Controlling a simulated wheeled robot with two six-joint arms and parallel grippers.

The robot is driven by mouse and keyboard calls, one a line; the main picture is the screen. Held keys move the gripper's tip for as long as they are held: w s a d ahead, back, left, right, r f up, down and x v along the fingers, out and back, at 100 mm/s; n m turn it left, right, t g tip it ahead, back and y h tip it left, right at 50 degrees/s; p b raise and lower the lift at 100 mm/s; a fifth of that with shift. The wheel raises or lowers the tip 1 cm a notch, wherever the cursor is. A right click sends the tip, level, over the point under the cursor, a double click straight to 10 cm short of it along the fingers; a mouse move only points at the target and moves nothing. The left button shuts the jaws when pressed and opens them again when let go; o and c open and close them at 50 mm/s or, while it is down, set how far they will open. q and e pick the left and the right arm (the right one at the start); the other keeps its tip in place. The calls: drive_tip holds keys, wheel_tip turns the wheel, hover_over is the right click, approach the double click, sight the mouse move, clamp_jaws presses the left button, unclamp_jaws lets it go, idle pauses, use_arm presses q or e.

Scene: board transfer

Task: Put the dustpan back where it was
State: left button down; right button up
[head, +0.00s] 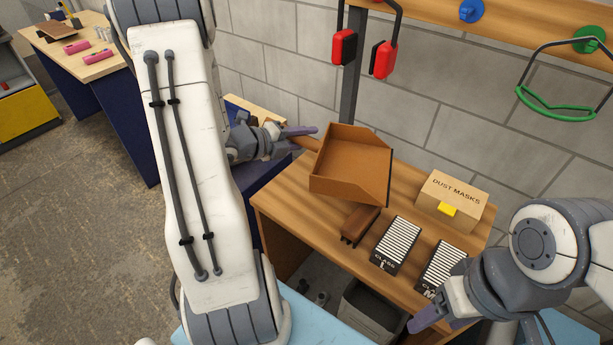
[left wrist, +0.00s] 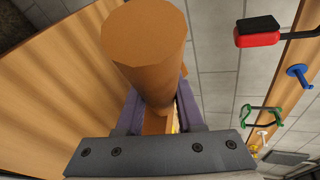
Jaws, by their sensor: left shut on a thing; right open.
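The brown dustpan (head: 352,170) is over the left part of the wooden bench, its open side facing right. I cannot tell whether it touches the bench top. My left gripper (head: 312,136) is shut on its handle at the left. In the left wrist view the round brown handle (left wrist: 150,45) stands between the fingers of the left gripper (left wrist: 155,112) and hides most of the pan. My right gripper (head: 440,322) is open and empty at the bench's front right.
A brown brush (head: 360,225), two striped boxes (head: 396,244) and a dust masks box (head: 450,200) are on the bench (head: 285,205). Red ear muffs (head: 345,47), a blue peg (head: 471,11) and green-framed eyewear (head: 555,108) are on the rail above. A grey bin (head: 370,310) stands below.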

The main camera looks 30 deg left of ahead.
use_arm(q)
drive_tip(key=s+a+f+p, duration=0.2)
drive_tip(key=s+a+f, duration=0.2)
drive_tip(key=a+f, duration=0.6)
drive_tip(key=shift+s+f, duration=0.35)
drive_tip(key=shift+f, duration=0.15)
drive_tip(key=c, duration=0.5)
unclamp_jaws()
drive_tip(key=shift+c, duration=0.2)
